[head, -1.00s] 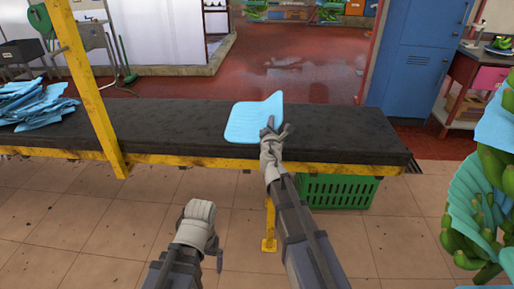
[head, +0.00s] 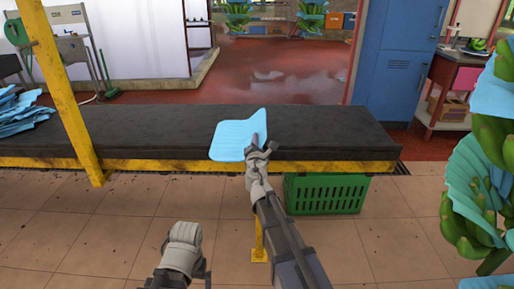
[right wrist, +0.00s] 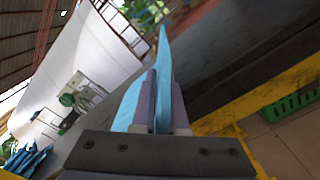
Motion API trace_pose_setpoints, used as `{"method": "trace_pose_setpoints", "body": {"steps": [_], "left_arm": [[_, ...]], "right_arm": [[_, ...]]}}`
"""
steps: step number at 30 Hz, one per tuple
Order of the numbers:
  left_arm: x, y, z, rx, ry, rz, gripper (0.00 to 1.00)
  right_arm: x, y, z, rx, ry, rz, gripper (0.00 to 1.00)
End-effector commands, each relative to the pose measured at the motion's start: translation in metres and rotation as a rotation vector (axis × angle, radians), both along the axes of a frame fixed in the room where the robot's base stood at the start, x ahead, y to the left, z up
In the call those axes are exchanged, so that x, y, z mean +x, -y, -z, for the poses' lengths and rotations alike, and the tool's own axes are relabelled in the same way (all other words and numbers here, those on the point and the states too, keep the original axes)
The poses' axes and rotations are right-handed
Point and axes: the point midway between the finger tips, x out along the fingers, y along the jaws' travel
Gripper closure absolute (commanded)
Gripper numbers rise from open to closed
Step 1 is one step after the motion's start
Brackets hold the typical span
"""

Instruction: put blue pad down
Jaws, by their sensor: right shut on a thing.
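The blue pad (head: 236,138) is a light blue, bent sheet at the front part of the black table top (head: 320,130). My right gripper (head: 257,148) is shut on its near right edge. In the right wrist view the blue pad (right wrist: 163,75) stands between the two fingers of my right gripper (right wrist: 160,105). The pad's left part looks low over or against the table top; I cannot tell whether it touches. My left gripper (head: 182,245) hangs in front of the table, away from the pad, and its fingers do not show clearly.
A pile of blue pads (head: 22,112) lies at the table's left end. A yellow post (head: 62,90) rises at the table's front edge. A green crate (head: 326,193) is under the table. Banana stems with blue pads (head: 480,170) hang at right. The table's right part is clear.

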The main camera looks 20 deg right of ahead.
Motion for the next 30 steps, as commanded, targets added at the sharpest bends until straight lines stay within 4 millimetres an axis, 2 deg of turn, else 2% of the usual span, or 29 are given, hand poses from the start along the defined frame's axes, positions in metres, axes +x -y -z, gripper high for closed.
{"method": "trace_pose_setpoints", "body": {"steps": [1,8,13,14,21,30], "left_arm": [[0.0000,0.0000,0.0067,0.000,0.000,0.000,0.00],[0.0000,-0.0001,0.0038,0.000,0.000,0.000,0.00],[0.0001,-0.0003,0.0090,0.001,0.000,0.000,0.00],[0.0000,-0.0002,0.0071,0.001,0.000,0.000,0.00],[0.0000,-0.0001,0.0068,0.001,0.000,0.000,0.00],[0.0000,-0.0001,0.0056,0.001,0.000,0.000,0.00]], "right_arm": [[0.0000,0.0000,0.0066,0.000,0.000,0.000,1.00],[0.0000,0.0001,0.0039,0.000,0.000,0.000,1.00],[0.0000,0.0000,0.0090,0.000,0.000,0.000,1.00],[0.0000,0.0001,0.0071,0.000,0.000,0.000,0.86],[0.0000,0.0001,0.0069,0.000,0.000,0.000,0.59],[0.0000,0.0000,0.0057,0.000,0.000,0.000,0.59]]}}
